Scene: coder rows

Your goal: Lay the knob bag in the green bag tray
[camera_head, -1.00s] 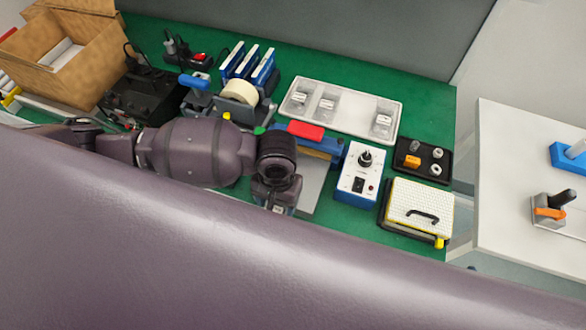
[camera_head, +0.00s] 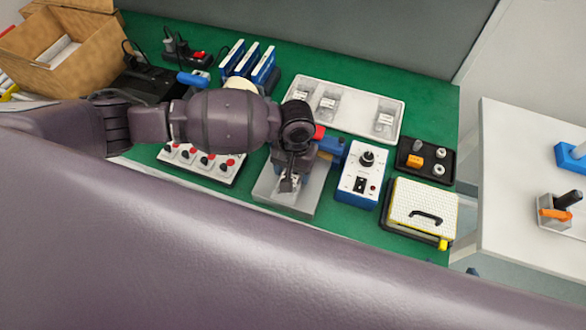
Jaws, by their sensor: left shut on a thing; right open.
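My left gripper (camera_head: 288,184) points down above a grey flat-topped fixture (camera_head: 302,208) near the table's front edge. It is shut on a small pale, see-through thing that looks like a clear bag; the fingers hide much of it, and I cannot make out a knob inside. A white tray (camera_head: 394,139) at the back holds three clear labelled bags, with a gap between the middle bag (camera_head: 327,104) and the right bag (camera_head: 384,121). I cannot pick out a green bag tray against the green table top. My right gripper is not in view.
A white-blue control box (camera_head: 358,183), a black parts tray (camera_head: 438,172) and a yellow-edged case (camera_head: 421,212) stand to the right. A panel with red knobs (camera_head: 205,162) lies left, partly under my arm. Blue binders (camera_head: 263,66) and a cardboard box (camera_head: 52,50) are behind.

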